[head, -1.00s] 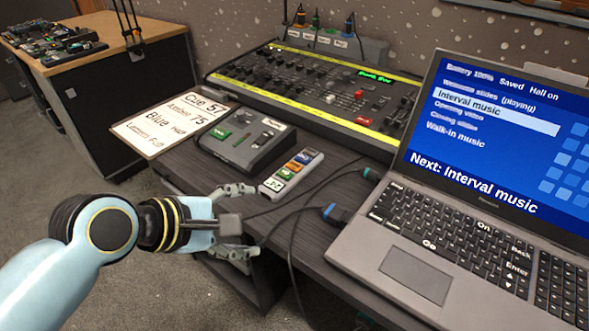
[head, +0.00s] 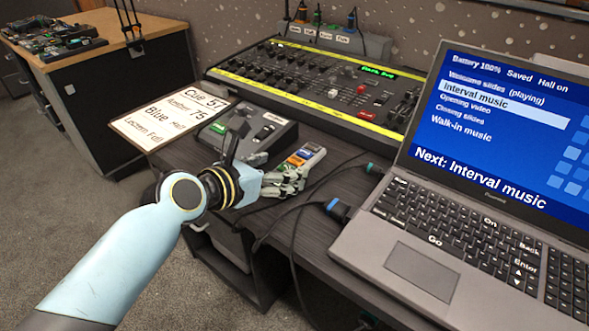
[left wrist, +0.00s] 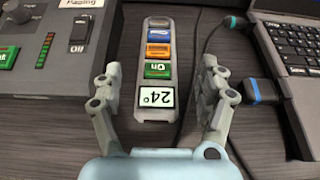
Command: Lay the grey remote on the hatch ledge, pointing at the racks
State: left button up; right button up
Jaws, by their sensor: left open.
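The grey remote (head: 305,158) lies on the dark desk between the small control box and the laptop. My left gripper (head: 276,172) is open at the near end of the remote in the head view. In the left wrist view its two fingers (left wrist: 161,100) stand on either side of the display end, with gaps and no clear contact. The hatch ledge is not identifiable here. My right gripper is not in view.
A small control box (head: 240,133) stands left of the remote, beside a cue sheet (head: 168,118). The lighting desk (head: 320,85) is behind. The laptop (head: 420,265) is at right. Cables with a blue plug (head: 338,209) run close to the remote's right side.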

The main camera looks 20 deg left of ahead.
aim_at(294, 161)
pick_arm(q)
jog(key=b+x, duration=0.1)
jog(key=x, duration=0.4)
jog(key=shift+a+r, duration=0.1)
jog(key=shift+a, duration=0.05)
jog(key=c, duration=1.2)
jog(key=shift+r, duration=0.1)
jog(key=shift+c, duration=0.8)
